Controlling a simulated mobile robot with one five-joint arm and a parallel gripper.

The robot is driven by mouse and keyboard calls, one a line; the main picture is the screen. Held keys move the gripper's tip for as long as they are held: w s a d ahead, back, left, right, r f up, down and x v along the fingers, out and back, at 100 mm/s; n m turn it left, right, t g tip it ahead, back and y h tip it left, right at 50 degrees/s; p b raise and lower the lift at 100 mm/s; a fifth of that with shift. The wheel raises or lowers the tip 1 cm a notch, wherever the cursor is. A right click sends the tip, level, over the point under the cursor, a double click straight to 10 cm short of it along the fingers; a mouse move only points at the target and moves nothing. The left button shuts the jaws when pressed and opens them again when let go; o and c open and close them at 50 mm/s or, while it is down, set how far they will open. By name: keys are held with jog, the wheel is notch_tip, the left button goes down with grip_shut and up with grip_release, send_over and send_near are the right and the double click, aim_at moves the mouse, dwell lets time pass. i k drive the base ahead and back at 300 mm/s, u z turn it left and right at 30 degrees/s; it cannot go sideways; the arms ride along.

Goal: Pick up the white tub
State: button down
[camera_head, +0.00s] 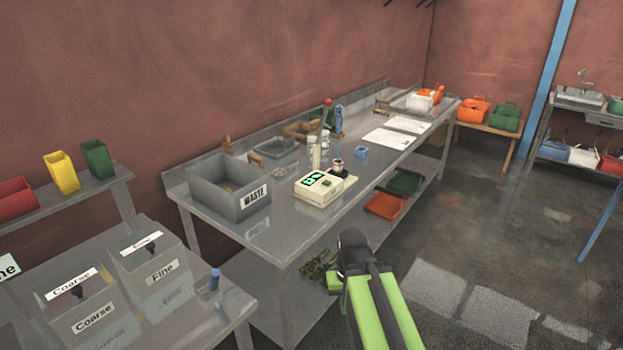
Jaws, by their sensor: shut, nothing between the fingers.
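Two white tub-like things show. One white container (419,102) stands at the far end of the long steel bench, against orange containers. Another white tub (583,156) is on the rack at the far right, between a blue and a red one. Both are small in the picture, and I cannot tell which the task names. My green arm (378,310) reaches up from the bottom edge, in front of the bench, with a dark joint at its top end. It is well away from both white tubs. My gripper's fingers do not show.
The long steel bench carries a grey WASTE bin (227,187), a scale (323,187), a small blue cup (361,153) and papers (385,136). Open floor (455,260) lies to the right.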

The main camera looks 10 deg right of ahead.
aim_at(414, 103)
jog(key=z, duration=0.05)
jog(key=i, duration=0.95)
jog(key=u, duration=0.05)
